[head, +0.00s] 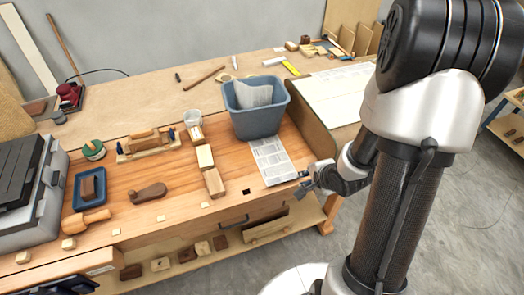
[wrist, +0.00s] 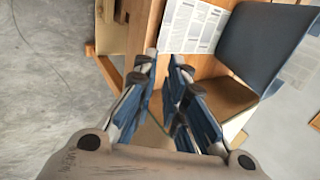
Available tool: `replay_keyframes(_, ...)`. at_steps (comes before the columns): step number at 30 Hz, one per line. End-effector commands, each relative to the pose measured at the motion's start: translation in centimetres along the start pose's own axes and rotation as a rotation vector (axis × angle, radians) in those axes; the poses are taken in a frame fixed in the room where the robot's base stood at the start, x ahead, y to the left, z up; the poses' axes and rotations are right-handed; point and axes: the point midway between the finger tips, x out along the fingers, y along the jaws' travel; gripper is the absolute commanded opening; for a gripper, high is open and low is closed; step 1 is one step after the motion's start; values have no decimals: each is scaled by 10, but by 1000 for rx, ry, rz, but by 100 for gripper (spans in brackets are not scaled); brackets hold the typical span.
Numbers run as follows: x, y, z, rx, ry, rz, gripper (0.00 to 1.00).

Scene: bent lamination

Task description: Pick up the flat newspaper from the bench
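The flat newspaper (head: 272,160) is a printed white sheet lying on the wooden bench top, in front of the blue-grey bin, near the bench's right end. In the wrist view the newspaper (wrist: 193,25) lies beyond my fingertips at the top, its upper part cut off by the frame. My gripper (head: 303,186) is at the newspaper's near right corner in the head view. In the wrist view my gripper (wrist: 164,60) shows its two blue-padded fingers apart with nothing between them. I cannot tell whether a fingertip touches the sheet.
The bin (head: 257,112) stands right behind the newspaper and holds another paper; the bin (wrist: 265,45) also shows at right in the wrist view. Wooden blocks (head: 213,183) lie left of the newspaper. A dark upright panel (head: 310,123) edges the bench's right side.

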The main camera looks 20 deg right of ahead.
Motion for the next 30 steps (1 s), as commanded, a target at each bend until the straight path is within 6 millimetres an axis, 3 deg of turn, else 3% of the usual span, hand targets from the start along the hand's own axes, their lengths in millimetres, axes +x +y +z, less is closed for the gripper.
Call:
replay_keyframes(15,106,3,1,-1,-1,1,12)
replay_keyframes(25,126,1,2,-2,0,0,12)
replay_keyframes(30,151,4,5,-3,-1,1,12)
